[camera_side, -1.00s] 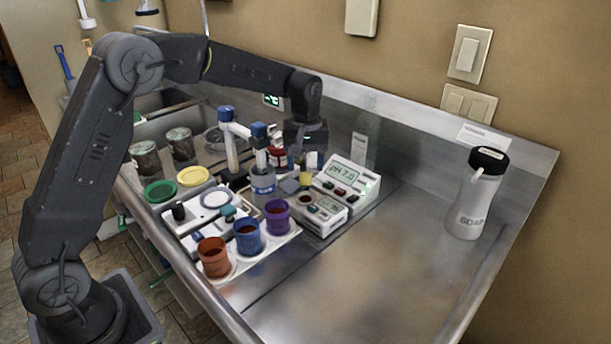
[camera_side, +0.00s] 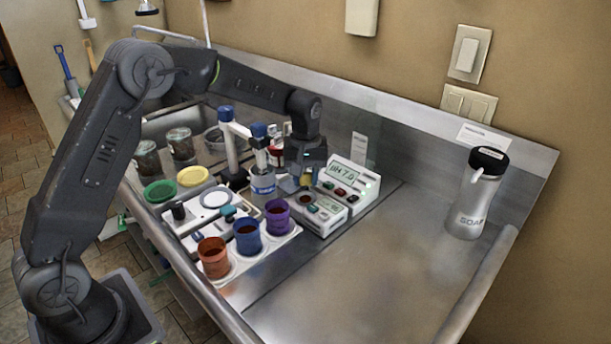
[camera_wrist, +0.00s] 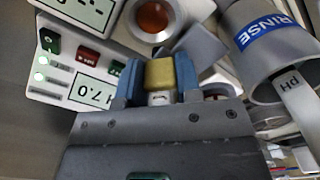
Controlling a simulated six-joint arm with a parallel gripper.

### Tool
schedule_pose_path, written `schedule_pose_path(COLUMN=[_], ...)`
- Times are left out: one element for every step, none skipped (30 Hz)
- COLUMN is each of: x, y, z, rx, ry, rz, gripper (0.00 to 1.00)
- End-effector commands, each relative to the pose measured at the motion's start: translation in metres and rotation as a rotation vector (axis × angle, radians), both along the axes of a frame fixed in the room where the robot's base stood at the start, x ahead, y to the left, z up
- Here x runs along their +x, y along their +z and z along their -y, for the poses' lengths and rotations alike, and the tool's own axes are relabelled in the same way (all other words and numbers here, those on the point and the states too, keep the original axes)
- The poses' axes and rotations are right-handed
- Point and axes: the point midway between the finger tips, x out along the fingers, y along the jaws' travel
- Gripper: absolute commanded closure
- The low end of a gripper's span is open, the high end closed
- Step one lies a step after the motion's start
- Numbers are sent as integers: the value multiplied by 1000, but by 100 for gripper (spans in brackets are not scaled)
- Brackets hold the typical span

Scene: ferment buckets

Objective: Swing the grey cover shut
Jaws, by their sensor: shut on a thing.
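The grey cover (camera_wrist: 203,45) is a flat square plate in the wrist view, beside the round red-brown well (camera_wrist: 152,18) of a white meter. The well is uncovered. The cover also shows in the side view (camera_side: 288,186), partly hidden by my gripper. My gripper (camera_wrist: 160,82) has its blue fingers shut on a yellow block (camera_wrist: 160,73) next to the cover. Whether the block is joined to the cover is hard to tell. In the side view my gripper (camera_side: 305,178) is low over the back of the meter (camera_side: 325,215).
The pH meter (camera_side: 350,175) stands close to the right of my gripper. A RINSE cup (camera_side: 263,185) and a blue-capped stand (camera_side: 230,145) are close on the left. Orange, blue and purple cups (camera_side: 277,215) stand in front. The counter to the right is clear up to the soap bottle (camera_side: 475,195).

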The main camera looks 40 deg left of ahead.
Motion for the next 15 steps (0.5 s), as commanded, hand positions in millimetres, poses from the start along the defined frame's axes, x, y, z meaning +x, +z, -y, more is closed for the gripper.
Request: schedule_pose_path(x=[0,0,0,0,0,0,0,0,0,0,0,0,0,0,0], y=[0,0,0,0,0,0,0,0,0,0,0,0,0,0,1], z=[0,0,0,0,0,0,0,0,0,0,0,0,0,0,0], rx=[0,0,0,0,0,0,0,0,0,0,0,0,0,0,0], ry=[0,0,0,0,0,0,0,0,0,0,0,0,1,2,5], rz=[0,0,0,0,0,0,0,0,0,0,0,0,0,0,0], gripper=[80,83,87,89,92,96,99,100,100,100,100,100,100,100,100])
